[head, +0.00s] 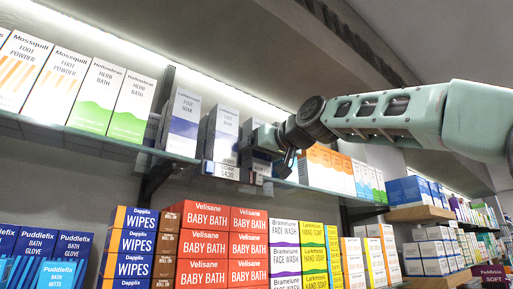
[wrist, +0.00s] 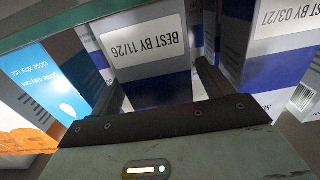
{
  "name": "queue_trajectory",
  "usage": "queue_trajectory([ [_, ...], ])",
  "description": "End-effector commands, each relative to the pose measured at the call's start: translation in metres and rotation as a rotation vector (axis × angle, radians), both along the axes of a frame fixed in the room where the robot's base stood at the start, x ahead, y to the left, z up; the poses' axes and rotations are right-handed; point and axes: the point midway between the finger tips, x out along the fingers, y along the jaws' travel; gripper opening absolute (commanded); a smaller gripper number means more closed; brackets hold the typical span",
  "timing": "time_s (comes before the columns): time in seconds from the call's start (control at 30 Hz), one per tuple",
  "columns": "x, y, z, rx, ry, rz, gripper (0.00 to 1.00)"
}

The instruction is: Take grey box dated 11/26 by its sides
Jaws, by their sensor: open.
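The grey box dated 11/26 (wrist: 150,80) stands in the middle of the wrist view, its white "BEST BY 11/26" label facing me. My gripper (wrist: 160,84) is open, with one dark finger toward each side of this box. I cannot tell whether the fingers touch it.
A blue box (wrist: 62,75) stands on the left. The glass shelf (head: 100,142) has a front edge with price tags.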

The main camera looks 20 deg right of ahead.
Motion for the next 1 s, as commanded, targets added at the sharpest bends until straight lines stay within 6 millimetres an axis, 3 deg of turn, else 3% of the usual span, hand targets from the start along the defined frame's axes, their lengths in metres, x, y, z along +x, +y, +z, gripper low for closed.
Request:
queue_trajectory([
  [0.07,0.0,0.0,0.0,0.0,0.0,0.0,0.74],
  [0.23,0.0,0.0,0.0,0.0,0.0,0.0,0.29],
  [0.77,-0.003,-0.001,0.005,-0.001,-0.003,-0.002,0.29],
  [1.0,-0.003,-0.002,0.034,-0.002,-0.004,-0.005,0.29],
])
